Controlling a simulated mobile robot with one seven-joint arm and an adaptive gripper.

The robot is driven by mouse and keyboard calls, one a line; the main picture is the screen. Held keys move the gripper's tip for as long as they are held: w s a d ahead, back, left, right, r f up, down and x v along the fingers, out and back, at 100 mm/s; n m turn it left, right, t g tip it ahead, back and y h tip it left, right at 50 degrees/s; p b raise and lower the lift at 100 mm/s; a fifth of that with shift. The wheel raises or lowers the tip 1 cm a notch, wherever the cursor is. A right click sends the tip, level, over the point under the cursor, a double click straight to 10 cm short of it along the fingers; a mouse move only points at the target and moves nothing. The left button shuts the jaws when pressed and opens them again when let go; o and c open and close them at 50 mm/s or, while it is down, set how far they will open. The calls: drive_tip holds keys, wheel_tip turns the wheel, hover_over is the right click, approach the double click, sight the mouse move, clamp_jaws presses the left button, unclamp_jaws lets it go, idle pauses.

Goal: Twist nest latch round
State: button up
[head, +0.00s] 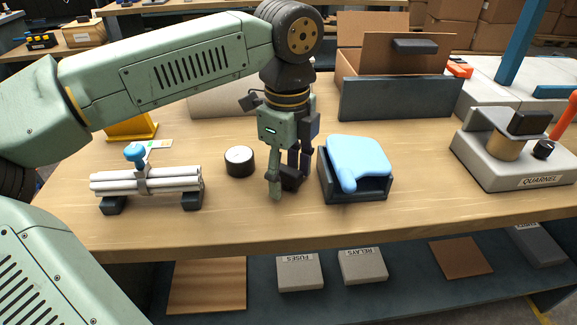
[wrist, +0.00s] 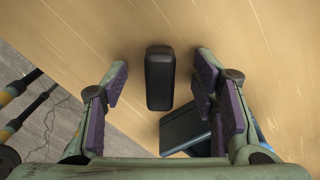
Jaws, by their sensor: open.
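My gripper (head: 289,172) points down over the wooden bench, left of the dark tray with the blue cloth. Its fingers are open and show on both sides of the wrist view. A black rounded block (wrist: 160,78) lies between and below them, touching neither; in the head view it is partly hidden by the fingers. No part is labelled as the nest latch. The grey QUARNEL block (head: 520,158) at the right carries a brass-coloured cylinder (head: 508,146) with a black piece (head: 528,122) by its top and a small black knob (head: 544,149). My gripper is well left of it.
The dark tray (head: 356,193) holds a folded blue cloth (head: 357,160). A black cylinder with a white top (head: 239,161) stands left of my gripper. A pipe bundle (head: 150,183) with a blue knob (head: 135,153) rests further left. An open carton (head: 399,60) stands behind.

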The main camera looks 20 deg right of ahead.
drive_tip(key=shift+r, duration=0.1)
drive_tip(key=shift+r+p, duration=2.2)
drive_tip(key=shift+r, duration=1.2)
